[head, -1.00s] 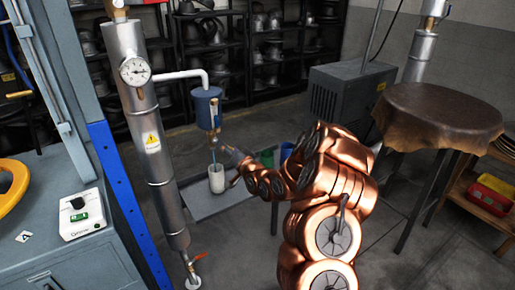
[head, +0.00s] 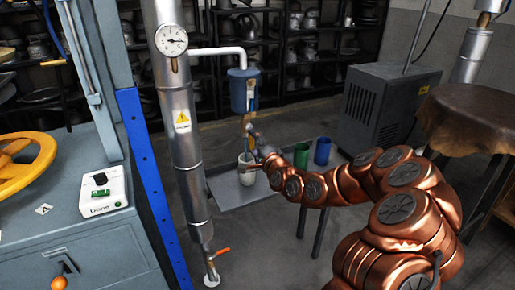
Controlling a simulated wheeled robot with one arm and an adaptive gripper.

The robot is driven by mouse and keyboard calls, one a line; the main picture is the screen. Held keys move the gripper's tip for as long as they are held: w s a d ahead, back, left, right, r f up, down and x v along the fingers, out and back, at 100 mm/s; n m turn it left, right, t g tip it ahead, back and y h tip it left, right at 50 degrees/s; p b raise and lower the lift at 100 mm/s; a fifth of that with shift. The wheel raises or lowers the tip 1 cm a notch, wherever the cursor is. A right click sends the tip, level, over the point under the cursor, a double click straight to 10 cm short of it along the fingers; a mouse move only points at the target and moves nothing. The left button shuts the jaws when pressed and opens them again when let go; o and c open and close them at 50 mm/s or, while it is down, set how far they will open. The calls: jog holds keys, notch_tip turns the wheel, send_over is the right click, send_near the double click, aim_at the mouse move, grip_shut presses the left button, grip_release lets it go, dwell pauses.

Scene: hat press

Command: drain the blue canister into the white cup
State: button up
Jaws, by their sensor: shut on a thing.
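The blue canister (head: 239,92) hangs from a white pipe, with a drain valve (head: 249,119) below it. The white cup (head: 246,174) stands upright on a grey tray under the canister. A narrow brownish strip (head: 245,140) shows between the valve and the cup; I cannot tell whether it is liquid or a fitting. My gripper (head: 250,129) reaches in from the right, small in view, shut at what looks like the valve's handle. The fingertips and the exact grip are too small to see clearly. The cup's inside is hidden.
The grey tray (head: 225,190) sits beside a tall steel pipe (head: 184,130) with a gauge (head: 171,40). Green (head: 301,155) and blue (head: 322,151) cups stand right of the white cup. A press bench with a yellow wheel (head: 22,163) is at left.

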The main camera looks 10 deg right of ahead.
jog(key=shift+a+f+m+b, duration=0.25)
jog(key=shift+f+m+b, duration=0.05)
jog(key=shift+m, duration=0.1)
jog(key=o, duration=1.6)
jog(key=shift+r, duration=0.1)
jog(key=shift+s+d, duration=0.2)
jog(key=shift+s, duration=0.25)
jog(key=shift+v, duration=3.25)
jog(key=shift+s, duration=0.1)
jog(key=shift+a, duration=0.15)
